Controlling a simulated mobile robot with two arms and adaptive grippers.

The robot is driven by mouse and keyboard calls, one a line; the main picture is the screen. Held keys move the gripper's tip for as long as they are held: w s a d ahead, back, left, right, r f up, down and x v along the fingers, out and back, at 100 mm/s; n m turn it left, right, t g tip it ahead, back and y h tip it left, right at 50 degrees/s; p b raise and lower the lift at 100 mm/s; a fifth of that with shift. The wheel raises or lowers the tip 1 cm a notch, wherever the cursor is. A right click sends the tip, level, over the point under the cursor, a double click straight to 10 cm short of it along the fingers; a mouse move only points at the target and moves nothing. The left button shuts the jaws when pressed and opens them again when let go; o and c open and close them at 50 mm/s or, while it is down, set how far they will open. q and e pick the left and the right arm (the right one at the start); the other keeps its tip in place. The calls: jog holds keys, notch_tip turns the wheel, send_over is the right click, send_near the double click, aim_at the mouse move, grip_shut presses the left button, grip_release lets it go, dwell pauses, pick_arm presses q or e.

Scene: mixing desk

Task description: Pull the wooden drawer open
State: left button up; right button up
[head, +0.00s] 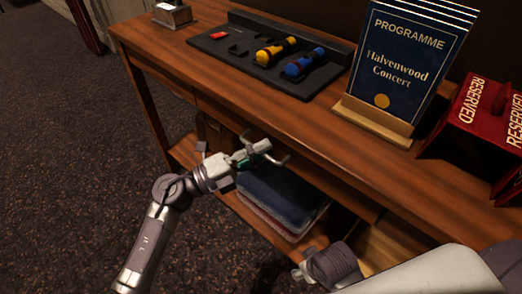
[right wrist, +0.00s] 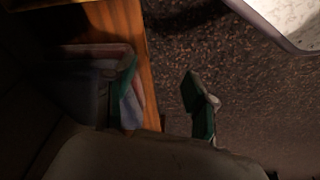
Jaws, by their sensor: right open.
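The wooden drawer (head: 325,178) appears to be the brown front panel under the desk top in the head view. It looks flush with the desk, and its outline is hard to make out in the shade. My left gripper (head: 268,153) is in front of this panel, with its fingers apart. I cannot tell whether it touches the drawer or a handle. My right gripper (head: 302,272) is low at the bottom of the head view, partly hidden by its own arm. In the right wrist view its green-padded fingers (right wrist: 199,108) are open with nothing between them.
On the wooden desk (head: 215,72) are a dark tray (head: 290,88) with yellow and blue tools, a programme stand (head: 375,119) and a red reserved-sign box (head: 478,112). Folded blue cloth (head: 280,197) lies on the shelf below. The carpet (head: 75,150) at left is clear.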

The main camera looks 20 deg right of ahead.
jog(key=shift+r, duration=0.15)
pick_arm(q)
grip_shut()
jog(key=shift+s+a, duration=0.1)
jog(key=shift+a, duration=0.05)
jog(key=s+a+p, duration=0.2)
jog(key=s+a, duration=0.4)
jog(key=a, duration=0.4)
jog(key=s+a+p, duration=0.1)
jog(key=s+a, duration=0.5)
jog(key=a, duration=0.4)
jog(key=shift+a+p, duration=0.2)
jog(key=shift+p, duration=0.2)
pick_arm(e)
jog(key=s+f, duration=0.3)
jog(key=f, duration=0.9)
jog(key=shift+f+g, duration=0.35)
jog(key=shift+g, duration=0.05)
jog(key=shift+d, duration=0.1)
